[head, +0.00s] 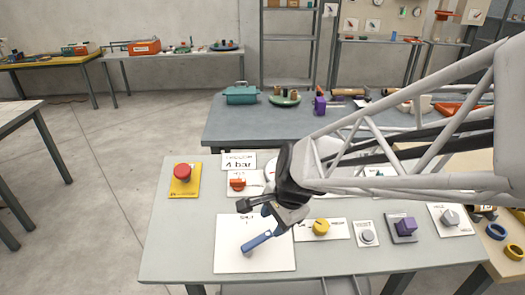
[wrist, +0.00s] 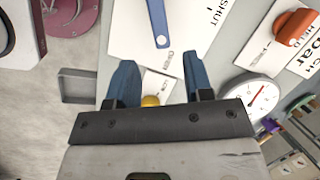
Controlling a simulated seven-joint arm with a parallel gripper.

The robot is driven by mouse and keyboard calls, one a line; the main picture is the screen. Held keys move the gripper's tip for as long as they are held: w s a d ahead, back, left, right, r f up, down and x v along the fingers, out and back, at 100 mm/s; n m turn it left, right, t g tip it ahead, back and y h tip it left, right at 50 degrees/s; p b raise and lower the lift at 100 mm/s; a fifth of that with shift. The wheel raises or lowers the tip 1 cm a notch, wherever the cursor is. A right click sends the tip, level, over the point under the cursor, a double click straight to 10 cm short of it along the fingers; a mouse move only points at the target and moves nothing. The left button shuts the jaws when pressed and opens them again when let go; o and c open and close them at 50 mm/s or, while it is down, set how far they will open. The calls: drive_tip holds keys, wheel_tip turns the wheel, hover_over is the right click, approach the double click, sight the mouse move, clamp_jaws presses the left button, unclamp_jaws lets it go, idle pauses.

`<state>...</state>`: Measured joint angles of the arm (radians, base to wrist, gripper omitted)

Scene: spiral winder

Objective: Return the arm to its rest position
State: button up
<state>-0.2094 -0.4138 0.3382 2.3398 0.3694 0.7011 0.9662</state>
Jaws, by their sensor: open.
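My gripper (head: 270,212) hangs over the front table, just behind the blue lever in the head view. In the wrist view its two blue fingers (wrist: 158,75) are spread apart with nothing between them touching. The blue lever (head: 257,241) lies slanted on its white plate (head: 228,262). In the wrist view the lever (wrist: 159,22) shows ahead of the fingers, apart from them. My arm reaches in from the right and hides part of the table's back row.
On the table (head: 165,245) stand a red button on a yellow base (head: 183,183), an orange handle (head: 237,184), a yellow knob (head: 320,227), a grey button (head: 367,236) and a purple block (head: 407,226). A gauge (wrist: 262,96) shows in the wrist view. A second table (head: 225,128) stands behind.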

drive_tip(key=s+d+r+n+h, duration=0.3)
drive_tip(key=s+d+r+n, duration=0.6)
drive_tip(key=s+d+n, duration=0.2)
drive_tip(key=shift+s+d+r+t, duration=0.25)
drive_tip(key=shift+s+d+t, duration=0.25)
drive_tip(key=shift+d, duration=0.75)
